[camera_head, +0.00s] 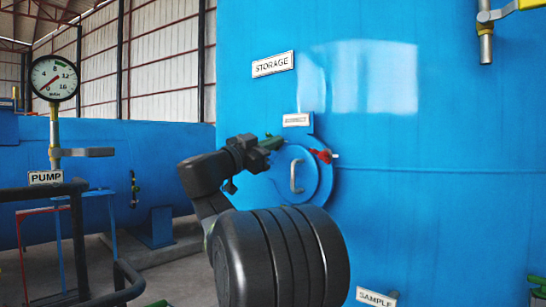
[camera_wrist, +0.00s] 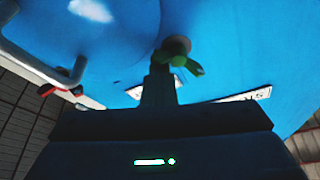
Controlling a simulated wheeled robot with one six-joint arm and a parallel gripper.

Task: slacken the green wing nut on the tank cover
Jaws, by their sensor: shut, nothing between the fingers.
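The green wing nut (camera_head: 272,142) sits at the upper left of the round blue tank cover (camera_head: 312,180). In the wrist view the green wing nut (camera_wrist: 186,62) shows just beyond my fingertips, with a pale round part behind it. My gripper (camera_head: 258,150) is at the nut's left in the head view and partly hides it. In the wrist view my gripper (camera_wrist: 160,72) is shut and empty, its narrow fingers close to the nut; I cannot tell whether they touch it. A grey handle (camera_head: 295,177) stands out from the cover.
A red wing nut (camera_head: 322,155) is on the cover's upper right. A small label (camera_head: 297,120) sits above the cover, and a STORAGE sign (camera_head: 272,64) higher up. A pressure gauge (camera_head: 54,78) and dark railing (camera_head: 40,191) stand at left.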

